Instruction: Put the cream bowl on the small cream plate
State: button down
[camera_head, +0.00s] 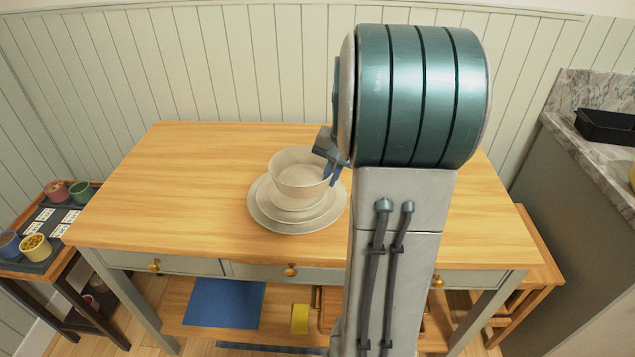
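The cream bowl (298,174) is upright at the top of a stack of cream dishes near the middle of the wooden table. Below it shows a small cream plate (318,215), and under that a larger cream plate (262,218). The bowl hides the middle of the stack, so I cannot tell whether it rests fully on the small plate. My gripper (331,172) is at the bowl's right rim, with its fingers pointing down. My arm hides part of it, and whether the fingers pinch the rim is unclear.
The wooden table (180,190) is clear left of the dishes. My arm covers much of its right side. A side table with small colored cups (36,247) stands at the left. A marble counter (590,125) with a black tray (606,126) is at the right.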

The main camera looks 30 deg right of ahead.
aim_at(321, 173)
jog(key=w+f, duration=0.2)
jog(key=w, duration=0.1)
jog(key=w+f, duration=0.1)
jog(key=w, duration=0.1)
jog(key=shift+w+d+f+p, duration=0.15)
jog(key=shift+w+d+p, duration=0.15)
jog(key=shift+d, duration=0.1)
jog(key=shift+f, duration=2)
jog(key=shift+f, duration=0.2)
jog(key=c, duration=1.6)
grip_release()
jog(key=shift+r, duration=0.1)
